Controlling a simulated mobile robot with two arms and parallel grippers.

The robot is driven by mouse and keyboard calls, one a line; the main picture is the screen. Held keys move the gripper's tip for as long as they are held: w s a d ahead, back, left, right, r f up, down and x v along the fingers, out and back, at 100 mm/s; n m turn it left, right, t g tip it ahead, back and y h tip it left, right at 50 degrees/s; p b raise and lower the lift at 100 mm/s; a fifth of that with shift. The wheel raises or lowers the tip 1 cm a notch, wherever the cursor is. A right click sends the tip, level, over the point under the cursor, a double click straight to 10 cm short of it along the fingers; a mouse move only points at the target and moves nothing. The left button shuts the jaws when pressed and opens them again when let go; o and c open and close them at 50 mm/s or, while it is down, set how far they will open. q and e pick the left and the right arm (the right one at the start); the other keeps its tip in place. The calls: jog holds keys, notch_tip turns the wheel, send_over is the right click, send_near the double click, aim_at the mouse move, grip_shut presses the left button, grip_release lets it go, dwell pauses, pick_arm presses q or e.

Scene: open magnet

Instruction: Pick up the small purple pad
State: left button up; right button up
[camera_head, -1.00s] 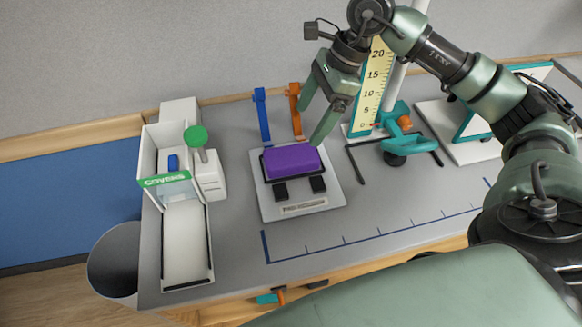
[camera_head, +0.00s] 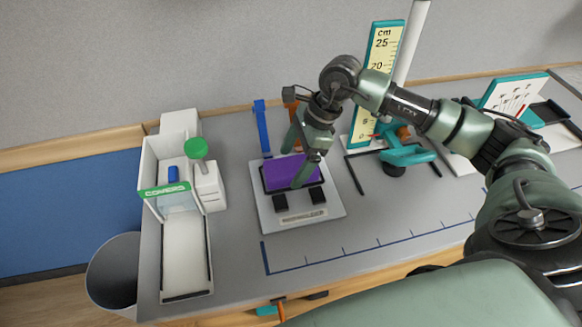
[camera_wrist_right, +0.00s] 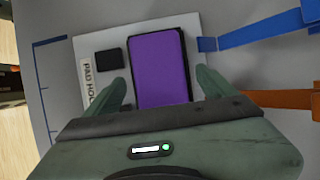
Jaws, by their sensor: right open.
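The small purple pad (camera_head: 281,172) lies in a dark frame on a white holder plate (camera_head: 325,209) on the grey table. In the right wrist view the pad (camera_wrist_right: 160,62) is upright in the picture, between the two green fingertips. My right gripper (camera_head: 298,166) is open above the pad, and one finger covers part of it in the head view. In the right wrist view the fingers of this gripper (camera_wrist_right: 162,88) stand on either side of the pad, with a gap on each side. I cannot tell whether they touch it. My left gripper is not in view.
A blue strap (camera_head: 262,127) and an orange strap (camera_head: 290,110) lie behind the holder. Two black blocks sit on its front part. A white box marked COVERS (camera_head: 150,165) with a green knob stands left. A cm ruler (camera_head: 378,75) and teal stand (camera_head: 408,156) are at right.

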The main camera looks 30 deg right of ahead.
jog(key=c, duration=1.4)
jog(key=shift+r, duration=0.15)
jog(key=shift+c, duration=0.2)
